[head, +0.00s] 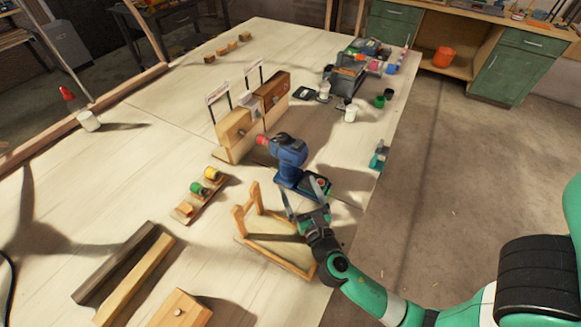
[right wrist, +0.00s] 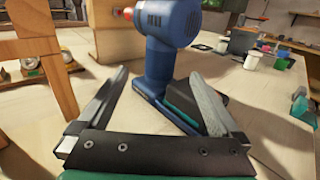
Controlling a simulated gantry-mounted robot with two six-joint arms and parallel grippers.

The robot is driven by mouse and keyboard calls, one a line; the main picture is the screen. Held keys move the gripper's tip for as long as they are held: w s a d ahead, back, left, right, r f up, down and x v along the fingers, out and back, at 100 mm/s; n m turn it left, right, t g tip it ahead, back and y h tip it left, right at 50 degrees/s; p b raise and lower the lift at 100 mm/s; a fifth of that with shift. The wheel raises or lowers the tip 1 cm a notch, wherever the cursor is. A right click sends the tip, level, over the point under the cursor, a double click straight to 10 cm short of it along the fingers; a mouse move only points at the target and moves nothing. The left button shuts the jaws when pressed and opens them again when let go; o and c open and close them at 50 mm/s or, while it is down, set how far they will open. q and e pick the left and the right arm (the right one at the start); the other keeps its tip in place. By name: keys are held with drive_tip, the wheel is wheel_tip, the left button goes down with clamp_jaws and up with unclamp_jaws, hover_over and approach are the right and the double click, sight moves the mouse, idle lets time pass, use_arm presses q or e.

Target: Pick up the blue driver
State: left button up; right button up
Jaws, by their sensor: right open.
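The blue driver (head: 289,160) stands upright on its base on the pale table (head: 110,180), with its red nose pointing left. It also shows in the right wrist view (right wrist: 168,55), where its handle and foot lie just beyond my fingers. My right gripper (head: 302,190) is open, its two fingers pointing toward the driver's lower part. In the right wrist view the fingers (right wrist: 155,95) spread to either side of the driver's foot. Nothing is held. My left gripper is not in view.
A wooden frame (head: 242,222) stands close left of my right gripper. Behind the driver is a wooden stand with blocks (head: 236,130). A small rack with rolls (head: 199,190) lies left. Dark and pale laths (head: 137,280) lie at the front. The table's right edge is near.

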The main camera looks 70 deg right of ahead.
sight(291, 170)
drive_tip(key=b+x, duration=0.1)
drive_tip(key=x, duration=0.8)
drive_tip(key=shift+w+d+r, duration=0.15)
clamp_jaws()
drive_tip(key=shift+r, duration=0.15)
idle(0.3)
